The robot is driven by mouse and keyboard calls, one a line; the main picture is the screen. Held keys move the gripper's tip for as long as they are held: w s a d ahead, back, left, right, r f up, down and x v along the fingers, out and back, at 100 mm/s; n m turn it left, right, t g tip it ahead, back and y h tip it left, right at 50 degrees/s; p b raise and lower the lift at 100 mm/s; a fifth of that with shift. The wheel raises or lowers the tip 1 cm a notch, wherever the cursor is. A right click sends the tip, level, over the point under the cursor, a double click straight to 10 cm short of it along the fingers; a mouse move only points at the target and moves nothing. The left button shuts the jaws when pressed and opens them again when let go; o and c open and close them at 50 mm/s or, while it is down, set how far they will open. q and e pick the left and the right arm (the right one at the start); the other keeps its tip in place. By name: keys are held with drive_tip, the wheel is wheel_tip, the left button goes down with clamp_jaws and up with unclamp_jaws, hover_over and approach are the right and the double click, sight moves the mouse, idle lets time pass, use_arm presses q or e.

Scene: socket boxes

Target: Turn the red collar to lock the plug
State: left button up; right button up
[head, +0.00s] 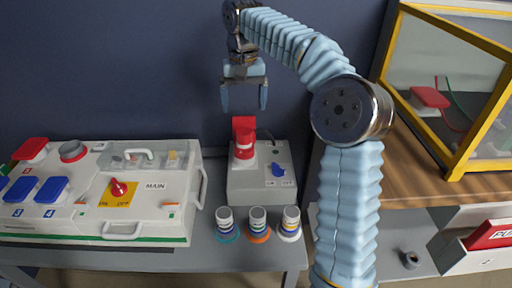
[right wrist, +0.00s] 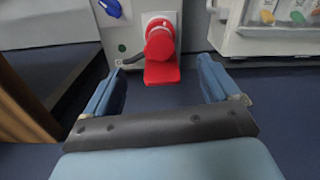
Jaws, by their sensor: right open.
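The red collar (head: 244,143) sits on a grey socket box (head: 262,183) on the table, with a red lid standing up behind it. It also shows in the right wrist view as a round red collar (right wrist: 159,44) with the red lid below it. A dark cable leaves its side. Whether a plug is seated inside the collar I cannot tell. My right gripper (head: 245,104) is open and empty, above and behind the collar, with its two blue fingers pointing down. In the wrist view the fingers (right wrist: 160,85) are spread on either side of the lid, apart from the collar. My left gripper is out of view.
A blue switch (head: 279,170) is on the grey box. A large white panel box (head: 150,215) stands to the left. Several ringed cylinders (head: 257,222) stand along the front. A yellow-framed case (head: 455,90) is on a wooden surface at right.

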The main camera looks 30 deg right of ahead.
sight(245, 144)
drive_tip(key=shift+d+f+n, duration=0.1)
drive_tip(key=shift+f+n, duration=0.35)
drive_tip(key=shift+n, duration=0.25)
drive_tip(key=f, duration=1.3)
drive_tip(key=shift+a+f, duration=0.2)
drive_tip(key=c, duration=1.1)
drive_tip(key=shift+o, duration=0.2)
